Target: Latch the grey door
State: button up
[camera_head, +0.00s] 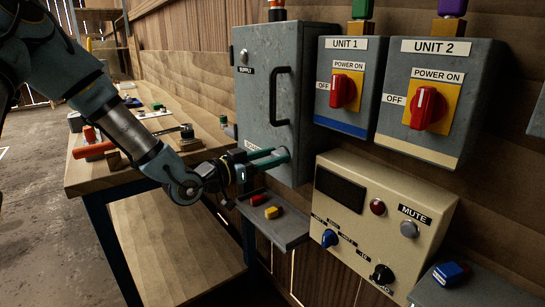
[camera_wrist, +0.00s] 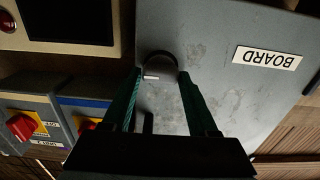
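The grey door (camera_head: 260,95), labelled SUPPLY at its top left, is the front of a grey wall cabinet. It looks closed or nearly so. A black bar handle (camera_head: 278,95) runs down its right side. A small round lock (camera_head: 243,56) sits at the upper left. In the wrist view the grey door (camera_wrist: 225,100) carries an upside-down BOARD label and a round dark knob (camera_wrist: 158,65) with a white mark. My gripper (camera_head: 287,155) is at the door's lower part, fingers apart. In the wrist view my gripper (camera_wrist: 160,74) has its fingertips either side of the knob; contact is unclear.
UNIT 1 (camera_head: 350,110) and UNIT 2 (camera_head: 425,140) switch boxes hang to the right. A beige control panel (camera_head: 345,240) is below them. A small grey shelf (camera_head: 285,232) with red and yellow blocks lies below my gripper. A wooden workbench (camera_head: 90,175) stands left.

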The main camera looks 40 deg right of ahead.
grip_shut()
jog(key=shift+n, duration=0.3)
jog(key=n+p, duration=0.2)
jog(key=n, duration=0.1)
jog(key=shift+w+r+n, duration=0.1)
jog(key=shift+w+n, duration=0.05)
jog(key=shift+n, duration=0.15)
jog(key=n+p, duration=0.2)
jog(key=n, duration=0.4)
jog(key=n+p, duration=0.1)
jog(key=n, duration=0.2)
jog(key=shift+w+f+p, duration=0.15)
jog(key=shift+f+p, duration=0.05)
jog(key=shift+p, duration=0.1)
jog(key=shift+f+n+p, duration=0.15)
jog(key=shift+n+p, duration=0.15)
jog(key=shift+n, duration=2)
